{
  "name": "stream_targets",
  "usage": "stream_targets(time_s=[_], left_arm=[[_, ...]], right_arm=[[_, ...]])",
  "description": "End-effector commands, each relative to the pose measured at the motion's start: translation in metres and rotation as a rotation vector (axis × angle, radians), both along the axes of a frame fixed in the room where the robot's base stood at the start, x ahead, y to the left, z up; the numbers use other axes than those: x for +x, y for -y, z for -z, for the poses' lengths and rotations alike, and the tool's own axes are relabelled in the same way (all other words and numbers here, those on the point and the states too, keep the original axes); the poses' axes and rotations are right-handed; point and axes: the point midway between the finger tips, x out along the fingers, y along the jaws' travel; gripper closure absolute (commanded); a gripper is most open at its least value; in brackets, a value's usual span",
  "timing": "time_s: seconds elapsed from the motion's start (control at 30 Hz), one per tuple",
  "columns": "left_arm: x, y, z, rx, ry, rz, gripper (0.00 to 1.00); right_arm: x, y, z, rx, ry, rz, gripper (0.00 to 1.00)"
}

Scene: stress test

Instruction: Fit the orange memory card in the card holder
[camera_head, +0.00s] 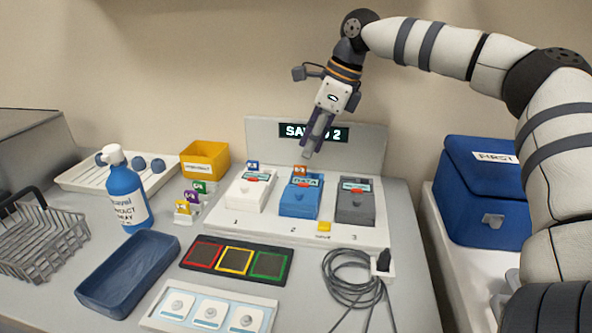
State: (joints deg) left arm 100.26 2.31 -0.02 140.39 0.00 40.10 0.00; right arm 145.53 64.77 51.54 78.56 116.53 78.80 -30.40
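An orange memory card (300,169) stands upright at the back of the blue box (301,199), which is the middle one of three. A small stepped holder (192,213) to the left bears green, purple and yellow cards; I take it for the card holder. Its free places are too small to make out. My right gripper (309,152) points down just above and behind the orange card, in front of the display panel, and seems apart from the card. Its dark fingers are seen at a slant, so their opening is unclear. My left gripper is out of view.
A white box (250,193) with a blue card and a grey box (355,203) flank the blue box. A spray bottle (123,190), yellow bin (205,160) and blue tray (128,272) stand left. A coiled cable (350,280) lies front right.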

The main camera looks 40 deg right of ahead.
Motion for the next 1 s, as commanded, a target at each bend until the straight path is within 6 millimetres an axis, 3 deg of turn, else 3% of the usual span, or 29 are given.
stream_targets(time_s=[0.03,0.3,0.6,0.8,1.0], left_arm=[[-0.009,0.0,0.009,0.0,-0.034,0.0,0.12],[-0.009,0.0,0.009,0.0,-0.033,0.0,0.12],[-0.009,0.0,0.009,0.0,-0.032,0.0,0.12],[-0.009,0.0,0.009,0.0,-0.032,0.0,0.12],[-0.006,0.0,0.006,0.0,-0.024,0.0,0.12]], right_arm=[[0.003,-0.002,0.02,0.002,-0.018,-0.001,0.77],[0.011,-0.008,0.038,0.0,-0.005,-0.001,0.77],[0.011,-0.009,0.04,0.0,-0.003,-0.001,0.77],[0.011,-0.009,0.04,0.0,-0.004,-0.001,0.99],[0.011,-0.009,0.032,-0.001,0.001,-0.001,1.0]])
